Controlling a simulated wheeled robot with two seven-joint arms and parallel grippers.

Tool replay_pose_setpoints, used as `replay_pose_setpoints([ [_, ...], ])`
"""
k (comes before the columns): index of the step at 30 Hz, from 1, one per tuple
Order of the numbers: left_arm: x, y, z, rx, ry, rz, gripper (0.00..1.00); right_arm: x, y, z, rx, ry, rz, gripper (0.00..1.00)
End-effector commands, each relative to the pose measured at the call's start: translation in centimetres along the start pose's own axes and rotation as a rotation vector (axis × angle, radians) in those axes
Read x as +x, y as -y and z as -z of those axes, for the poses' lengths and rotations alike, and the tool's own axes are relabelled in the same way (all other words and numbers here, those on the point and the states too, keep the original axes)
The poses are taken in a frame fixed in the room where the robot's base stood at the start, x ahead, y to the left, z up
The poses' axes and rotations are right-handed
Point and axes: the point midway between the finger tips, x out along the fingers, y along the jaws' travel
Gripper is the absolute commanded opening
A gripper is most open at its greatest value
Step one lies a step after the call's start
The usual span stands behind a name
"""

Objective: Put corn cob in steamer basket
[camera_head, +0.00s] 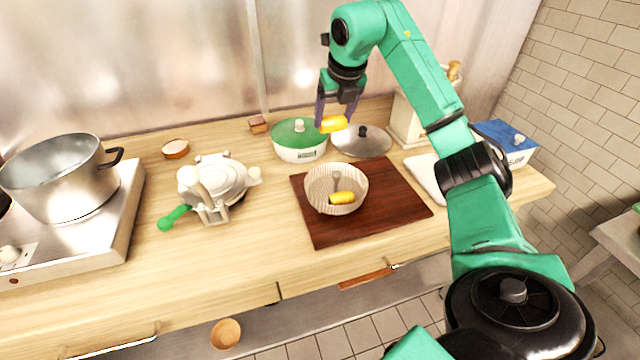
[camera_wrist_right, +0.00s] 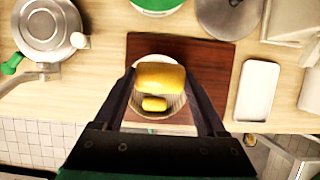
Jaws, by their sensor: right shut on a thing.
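My right gripper (camera_head: 338,108) is shut on a yellow corn cob (camera_head: 333,124) and holds it in the air above and behind the steamer basket. The held corn cob (camera_wrist_right: 161,76) also shows between the fingers in the right wrist view. The round, pale, ribbed steamer basket (camera_head: 315,200) stands on a dark wooden board. A second yellow corn piece (camera_head: 342,198) lies inside the basket; it shows below the held cob in the right wrist view (camera_wrist_right: 154,104). My left gripper is not in view.
The dark board (camera_head: 395,205) has bare room right of the basket. A green-lidded pot (camera_head: 299,138) and a metal lid (camera_head: 361,140) lie behind. A white waffle-iron-like appliance (camera_head: 215,185) and a steel pot (camera_head: 62,178) on a burner stand left. A blue-lidded box (camera_head: 503,141) is at right.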

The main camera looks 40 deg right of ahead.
Motion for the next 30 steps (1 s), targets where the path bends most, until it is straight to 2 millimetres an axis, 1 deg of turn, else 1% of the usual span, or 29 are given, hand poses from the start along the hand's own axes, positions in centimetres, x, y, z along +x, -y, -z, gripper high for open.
replay_pose_setpoints([
  [1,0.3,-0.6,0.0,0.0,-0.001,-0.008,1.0,2.0,0.1,0.9,-0.002,-0.008,0.005,0.19],
  [3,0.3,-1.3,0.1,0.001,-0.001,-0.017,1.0,4.1,0.1,1.8,-0.001,-0.008,0.005,0.19],
  [5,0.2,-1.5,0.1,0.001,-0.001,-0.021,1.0,5.8,0.0,2.6,-0.002,-0.008,0.003,0.19],
  [6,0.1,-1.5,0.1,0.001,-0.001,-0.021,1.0,7.0,0.0,3.1,-0.002,-0.008,0.003,0.19],
  [9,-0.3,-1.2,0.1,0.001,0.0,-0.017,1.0,9.4,0.0,4.0,-0.001,-0.005,0.001,0.19],
  [10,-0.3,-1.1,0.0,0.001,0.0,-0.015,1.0,9.9,0.0,4.3,-0.001,-0.004,0.001,0.19],
  [15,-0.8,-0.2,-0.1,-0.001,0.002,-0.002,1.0,11.8,0.0,5.0,0.0,-0.003,0.0,0.19],
  [19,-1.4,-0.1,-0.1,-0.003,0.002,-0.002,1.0,14.1,-0.1,5.9,0.0,-0.004,-0.001,0.19],
  [21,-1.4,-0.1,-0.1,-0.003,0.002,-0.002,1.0,14.7,0.0,6.2,0.0,-0.001,-0.001,0.19],
  [30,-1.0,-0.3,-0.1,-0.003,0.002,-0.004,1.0,15.2,0.0,6.3,0.0,0.0,0.0,0.19],
])
